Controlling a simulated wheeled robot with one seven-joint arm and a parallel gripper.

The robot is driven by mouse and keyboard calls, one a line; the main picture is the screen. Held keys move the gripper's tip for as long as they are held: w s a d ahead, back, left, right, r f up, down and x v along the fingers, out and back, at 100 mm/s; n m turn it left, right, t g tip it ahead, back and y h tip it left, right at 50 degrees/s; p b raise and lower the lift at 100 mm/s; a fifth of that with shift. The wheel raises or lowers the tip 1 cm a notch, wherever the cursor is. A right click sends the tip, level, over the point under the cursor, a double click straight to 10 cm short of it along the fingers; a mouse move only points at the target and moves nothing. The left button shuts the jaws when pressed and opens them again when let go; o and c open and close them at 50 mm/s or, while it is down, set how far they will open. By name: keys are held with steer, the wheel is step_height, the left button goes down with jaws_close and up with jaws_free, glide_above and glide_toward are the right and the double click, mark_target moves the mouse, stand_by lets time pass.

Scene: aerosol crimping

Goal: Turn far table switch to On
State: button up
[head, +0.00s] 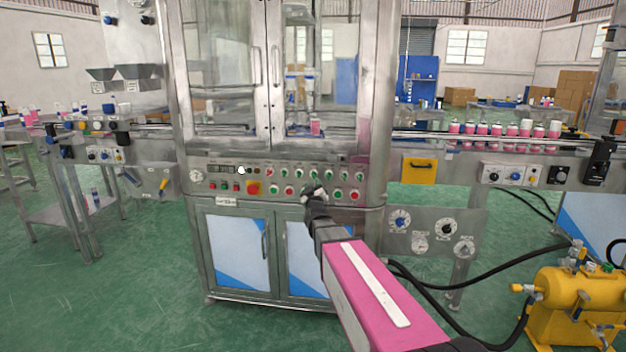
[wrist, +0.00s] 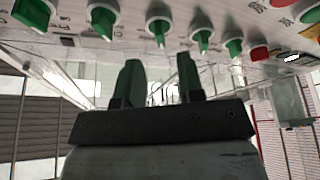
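The control panel (head: 222,172) on the front of the machine carries rows of round switches and buttons. Several green rotary switches (head: 343,176) sit in its upper right row. Their labels are too small to read, so I cannot tell which is the far table switch. My gripper (head: 313,190) is in front of the panel's right half and hides part of the lower row. In the wrist view my gripper (wrist: 159,65) is open and empty, its two dark green fingers apart. A green switch knob (wrist: 158,30) is just beyond the gap between them, apart from the fingertips.
Red buttons and a yellow-backed red button (head: 253,187) sit left of my gripper. Glass doors (head: 225,75) stand above the panel and cabinet doors (head: 236,250) below. A conveyor with pink cans (head: 497,130) runs right. A yellow tank (head: 575,300) stands at lower right.

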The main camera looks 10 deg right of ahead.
mark_target(313, 176)
steer(key=x, duration=0.5)
steer(key=shift+w, duration=0.1)
jaws_close()
steer(key=shift+m, duration=0.4)
steer(key=m+g+h, duration=0.1)
steer(key=m+h, duration=0.1)
steer(key=m, duration=0.3)
steer(key=m+h, duration=0.3)
steer(key=m, duration=0.3)
steer(key=m+g+h, duration=0.1)
steer(key=m+h, duration=0.2)
steer(key=m, duration=0.2)
steer(key=shift+a+m+g, duration=0.2)
steer(key=shift+m+g, duration=0.1)
steer(key=shift+h, duration=0.3)
jaws_free()
